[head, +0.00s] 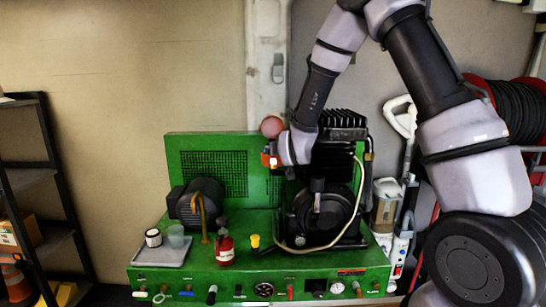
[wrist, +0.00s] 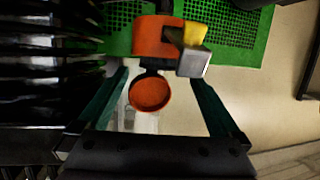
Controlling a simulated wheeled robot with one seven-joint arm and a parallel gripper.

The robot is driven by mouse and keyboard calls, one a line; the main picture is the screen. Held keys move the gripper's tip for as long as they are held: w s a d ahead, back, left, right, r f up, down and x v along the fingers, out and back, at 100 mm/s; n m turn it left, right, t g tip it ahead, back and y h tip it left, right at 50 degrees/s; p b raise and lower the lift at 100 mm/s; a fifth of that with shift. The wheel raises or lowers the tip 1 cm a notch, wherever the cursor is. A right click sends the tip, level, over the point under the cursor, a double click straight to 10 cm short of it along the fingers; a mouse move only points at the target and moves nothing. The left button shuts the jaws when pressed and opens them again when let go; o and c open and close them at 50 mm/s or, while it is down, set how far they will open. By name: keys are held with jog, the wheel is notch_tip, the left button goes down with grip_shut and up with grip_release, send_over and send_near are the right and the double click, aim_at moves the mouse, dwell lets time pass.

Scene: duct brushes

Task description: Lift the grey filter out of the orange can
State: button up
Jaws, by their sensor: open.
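The orange can (wrist: 155,36) shows near the top of the wrist view, and as a small orange shape (head: 266,159) beside the compressor in the head view. A round orange-red disc (wrist: 150,92), apparently its open lid, joins it by a dark piece; the disc stands above the can in the head view (head: 272,127). A grey block (wrist: 194,62) with a yellow part sits at the can's side; I cannot tell whether it is the filter. The can's inside is not visible. My gripper (wrist: 160,78) is open, its fingers either side of the disc, with no visible hold.
The black finned compressor (head: 340,180) stands close by my gripper on the green bench (head: 190,257). A motor (head: 200,203), a grey tray (head: 163,254) with small containers and a red bottle (head: 225,250) are to the left. A black shelf (head: 45,165) is far left.

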jog(key=x, duration=0.3)
jog(key=shift+w, duration=0.2)
jog(key=shift+r, duration=0.1)
jog(key=c, duration=1.3)
